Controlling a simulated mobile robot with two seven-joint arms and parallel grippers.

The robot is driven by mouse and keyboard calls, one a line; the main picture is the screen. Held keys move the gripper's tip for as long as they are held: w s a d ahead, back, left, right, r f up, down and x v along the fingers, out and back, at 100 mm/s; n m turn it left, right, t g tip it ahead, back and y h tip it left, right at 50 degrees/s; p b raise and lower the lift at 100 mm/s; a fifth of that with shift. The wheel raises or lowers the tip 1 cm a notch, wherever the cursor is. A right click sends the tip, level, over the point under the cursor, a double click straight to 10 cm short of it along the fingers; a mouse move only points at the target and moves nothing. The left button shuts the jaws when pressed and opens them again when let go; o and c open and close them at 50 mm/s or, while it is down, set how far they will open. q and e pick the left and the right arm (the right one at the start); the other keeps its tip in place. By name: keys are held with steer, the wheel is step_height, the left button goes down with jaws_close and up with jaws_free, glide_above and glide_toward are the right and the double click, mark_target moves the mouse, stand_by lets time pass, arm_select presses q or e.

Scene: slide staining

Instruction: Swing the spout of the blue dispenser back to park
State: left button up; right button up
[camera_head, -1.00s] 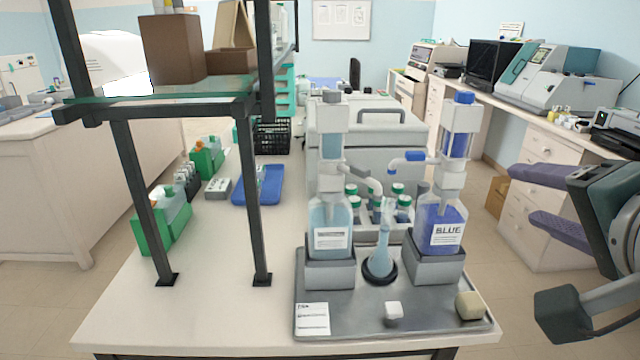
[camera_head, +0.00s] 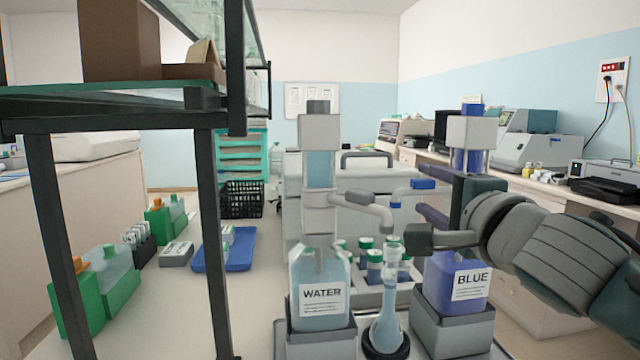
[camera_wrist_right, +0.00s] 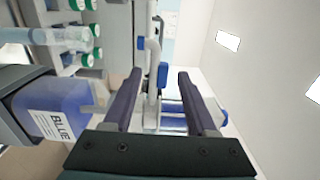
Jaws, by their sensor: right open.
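The blue dispenser, a bottle labelled BLUE (camera_head: 460,285) in a grey holder, stands at the right of the tray in the head view. Its spout (camera_head: 403,192), with a blue collar (camera_head: 422,184), points left, toward the area above the flask (camera_head: 387,325). My right gripper (camera_head: 435,193) is beside the dispenser's upper column, its fingers partly hidden. In the wrist view its two purple fingers (camera_wrist_right: 160,80) are apart, with the spout's blue collar (camera_wrist_right: 163,75) showing between or just beyond them. I cannot tell whether they touch it. My left gripper is not in view.
The WATER dispenser (camera_head: 320,290) stands left of the flask, its spout (camera_head: 365,205) pointing right. Green-capped bottles (camera_head: 375,262) stand behind the flask. A dark shelf frame (camera_head: 210,220) stands at left, near a blue tray (camera_head: 240,255).

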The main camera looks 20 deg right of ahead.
steer(key=shift+x, duration=1.35)
steer(key=shift+c, duration=0.2)
jaws_close()
steer(key=shift+r, duration=0.1)
